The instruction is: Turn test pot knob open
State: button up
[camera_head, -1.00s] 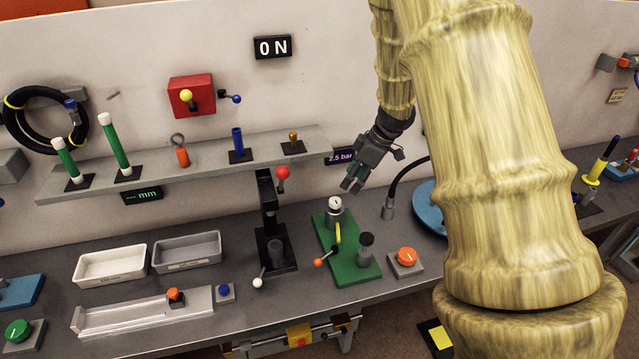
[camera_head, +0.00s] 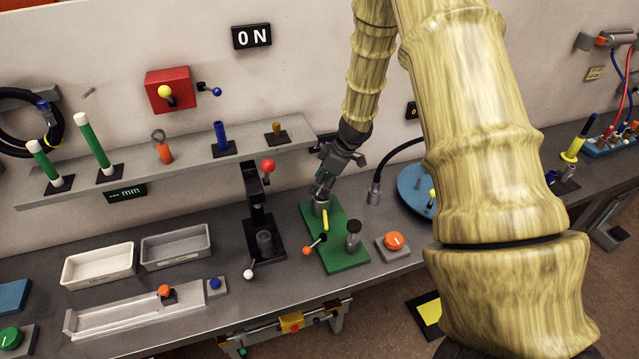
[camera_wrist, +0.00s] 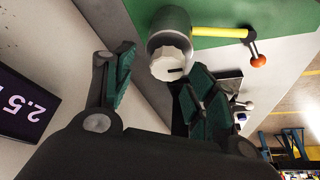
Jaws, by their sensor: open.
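The test pot is a grey cylinder (camera_head: 321,208) at the back of a green base plate (camera_head: 341,262). In the wrist view the pot (camera_wrist: 168,28) carries a white faceted knob (camera_wrist: 172,66) with a dark mark on its face. A yellow lever (camera_head: 325,221) with an orange ball (camera_head: 307,251) extends on the plate. My gripper (camera_head: 322,190) is open just above the pot and hides the knob in the head view. In the wrist view my gripper's green-padded fingers (camera_wrist: 160,82) lie on either side of the knob. I cannot tell whether they touch it.
A black press stand (camera_head: 262,215) with a red ball is close on the left. A dark-capped cylinder (camera_head: 353,236) stands on the plate's front; an orange knob box (camera_head: 393,244) is to the right. The shelf (camera_head: 180,165) ends near my gripper. A pressure display (camera_wrist: 25,100) is close by.

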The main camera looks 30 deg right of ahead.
jog(key=shift+s+f, duration=0.1)
jog(key=shift+s, duration=0.4)
jog(key=shift+a+f, duration=0.1)
jog(key=shift+w+a+f, duration=0.1)
jog(key=shift+w+f, duration=0.3)
jog(key=shift+w, duration=0.1)
jog(key=shift+s+r, duration=0.2)
jog(key=shift+s, duration=0.1)
jog(key=c, duration=1)
